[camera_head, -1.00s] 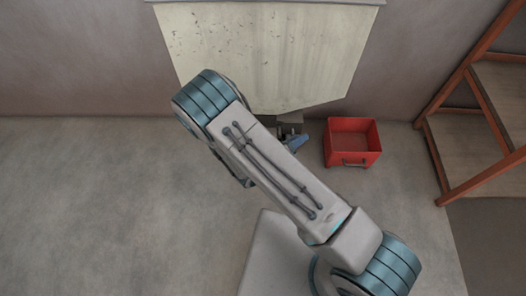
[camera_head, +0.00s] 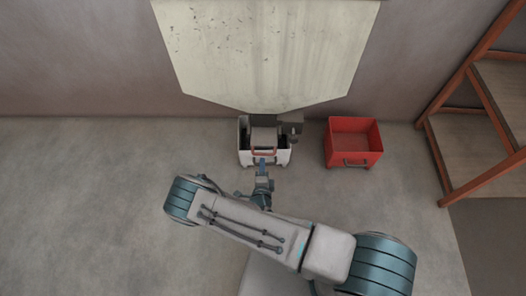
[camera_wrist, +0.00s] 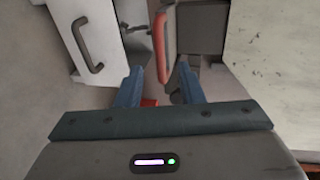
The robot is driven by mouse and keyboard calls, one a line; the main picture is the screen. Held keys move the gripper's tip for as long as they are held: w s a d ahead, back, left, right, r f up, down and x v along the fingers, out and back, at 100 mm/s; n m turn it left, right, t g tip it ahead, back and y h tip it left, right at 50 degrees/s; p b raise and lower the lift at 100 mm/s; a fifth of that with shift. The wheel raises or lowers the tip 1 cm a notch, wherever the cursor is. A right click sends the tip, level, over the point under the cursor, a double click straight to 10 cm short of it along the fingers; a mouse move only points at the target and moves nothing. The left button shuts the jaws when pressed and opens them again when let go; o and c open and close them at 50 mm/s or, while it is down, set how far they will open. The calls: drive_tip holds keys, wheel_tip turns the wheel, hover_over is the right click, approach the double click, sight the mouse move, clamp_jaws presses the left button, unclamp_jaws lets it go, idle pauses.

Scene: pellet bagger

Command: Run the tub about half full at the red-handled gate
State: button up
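The white tub (camera_head: 243,152) stands on the floor under the hopper's outlet, and its fill level cannot be made out. In the wrist view the white tub (camera_wrist: 100,22) is at upper left, with a dark bar handle on its face. The red gate handle (camera_head: 267,151) shows just over the tub's front side. In the wrist view this red handle (camera_wrist: 159,45) runs lengthwise, its lower end between my fingertips in the picture. My gripper (camera_wrist: 159,72) is open, fingers apart on either side of it; whether it touches is unclear. In the head view my gripper (camera_head: 262,172) is in front of the tub.
The large pale hopper (camera_head: 265,50) hangs above against the wall. A dark grey fitting (camera_head: 290,124) sits beside the outlet. A red tub (camera_head: 352,158) stands to the right, apart from the white one. An orange-framed shelf (camera_head: 445,150) is at far right. Floor at left is clear.

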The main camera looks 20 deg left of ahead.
drive_tip(key=b, duration=0.2)
approach(264, 138)
drive_tip(key=w+f, duration=0.1)
drive_tip(key=w+a, duration=0.1)
drive_tip(key=w+f, duration=0.1)
drive_tip(key=w, duration=0.1)
drive_tip(key=shift+a+f, duration=0.2)
drive_tip(key=shift+f, duration=0.15)
clamp_jaws()
